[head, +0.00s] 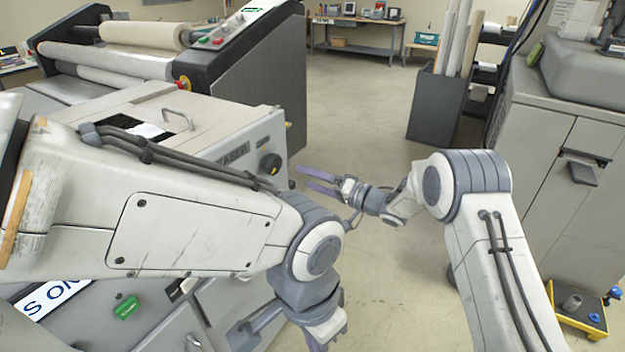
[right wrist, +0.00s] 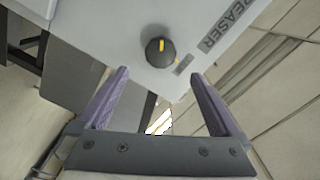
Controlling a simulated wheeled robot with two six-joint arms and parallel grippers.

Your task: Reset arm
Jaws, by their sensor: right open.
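My right gripper (head: 308,179) reaches in from the right in the head view, its purple fingers apart with nothing between them. It points left, close to the front corner of the creaser (head: 228,125), a grey machine with a handle on its lid. In the right wrist view the open fingers (right wrist: 160,88) frame the creaser's front panel (right wrist: 110,25) and its black knob (right wrist: 160,52) with a yellow mark. The fingers look clear of the knob. My left arm spans the left of the head view and bends down at the elbow; its fingertips do not show.
A laminator (head: 110,55) with rolls stands behind the creaser. A dark bin (head: 435,105) holds tall rolls at the back. A grey cabinet (head: 560,170) stands right, with a yellow tray (head: 583,318) low beside it. The floor (head: 345,110) between is clear.

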